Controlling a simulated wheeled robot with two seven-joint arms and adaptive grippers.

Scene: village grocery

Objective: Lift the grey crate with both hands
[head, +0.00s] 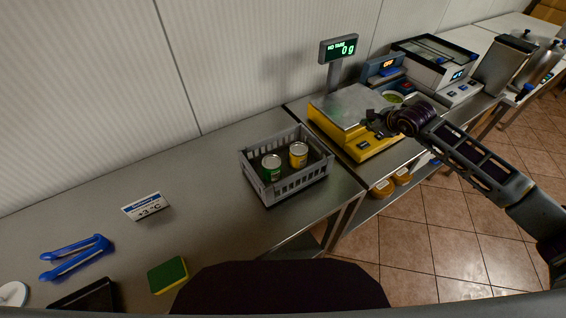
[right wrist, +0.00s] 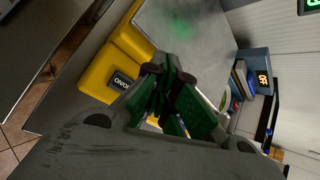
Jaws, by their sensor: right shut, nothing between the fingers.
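The grey crate (head: 309,187) stands on the metal table in the middle of the head view. It is slatted and open at the top, and holds a green can (head: 271,168) and a yellow can (head: 298,155). My right gripper (head: 374,124) is to the right of the crate and apart from it, beside the yellow scale. In the right wrist view my right gripper (right wrist: 168,72) is shut and empty, with the scale close beyond it. The crate does not show in that view. My left gripper is not in view.
The yellow scale (head: 367,147) with its steel plate and display (head: 340,49) stands right of the crate. A price sign (head: 145,206), blue tongs (head: 76,257), a sponge (head: 167,275) and a black tray (head: 88,298) lie to the left.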

